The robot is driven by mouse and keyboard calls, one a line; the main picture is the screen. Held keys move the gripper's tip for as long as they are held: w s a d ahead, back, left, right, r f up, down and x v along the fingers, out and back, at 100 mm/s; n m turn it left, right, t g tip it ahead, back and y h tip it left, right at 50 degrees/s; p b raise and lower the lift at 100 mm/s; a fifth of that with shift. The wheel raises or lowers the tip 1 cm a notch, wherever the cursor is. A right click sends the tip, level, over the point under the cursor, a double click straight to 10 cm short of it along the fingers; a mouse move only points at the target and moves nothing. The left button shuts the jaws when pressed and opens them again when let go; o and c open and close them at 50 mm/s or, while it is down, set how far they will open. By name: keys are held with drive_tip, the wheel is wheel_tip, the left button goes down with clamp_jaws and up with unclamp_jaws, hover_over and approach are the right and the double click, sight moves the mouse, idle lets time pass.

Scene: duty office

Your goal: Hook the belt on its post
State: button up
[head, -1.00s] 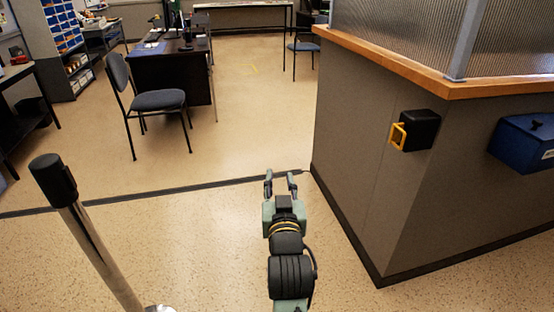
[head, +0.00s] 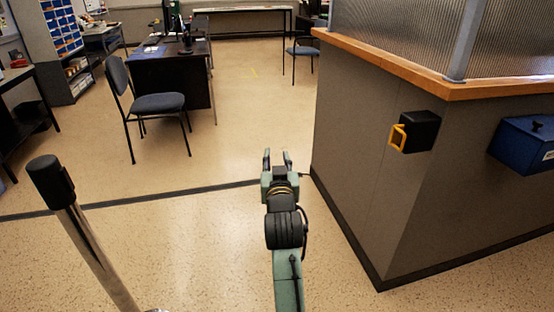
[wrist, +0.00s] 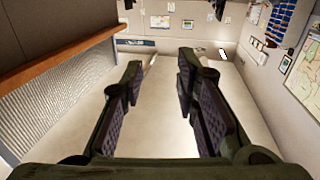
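The post (head: 92,250) is a chrome pole with a black head (head: 50,181), leaning in the picture at the lower left of the head view. The belt's black housing (head: 415,131) is fixed on the grey counter wall at the right, with a yellow loop-shaped end (head: 397,137) on its left side. No length of belt is seen drawn out. My gripper (head: 277,155) is open and empty, between post and counter, apart from both. In the wrist view my gripper (wrist: 160,75) shows its two padded fingers spread with nothing between them.
The grey counter (head: 365,150) with a wooden ledge stands close at the right, and a blue box (head: 525,143) is mounted on it. A chair (head: 155,103) and a dark desk (head: 165,68) stand further back. The floor between post and counter is clear.

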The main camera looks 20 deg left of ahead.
drive_tip(key=shift+c, duration=0.3)
clamp_jaws()
idle(0.6)
drive_tip(key=c, duration=0.5)
unclamp_jaws()
drive_tip(key=o, duration=0.6)
drive_tip(key=shift+c, duration=0.2)
drive_tip(key=shift+s, duration=0.1)
drive_tip(key=v, duration=0.7)
drive_tip(key=shift+s, duration=0.2)
drive_tip(key=shift+d, duration=0.1)
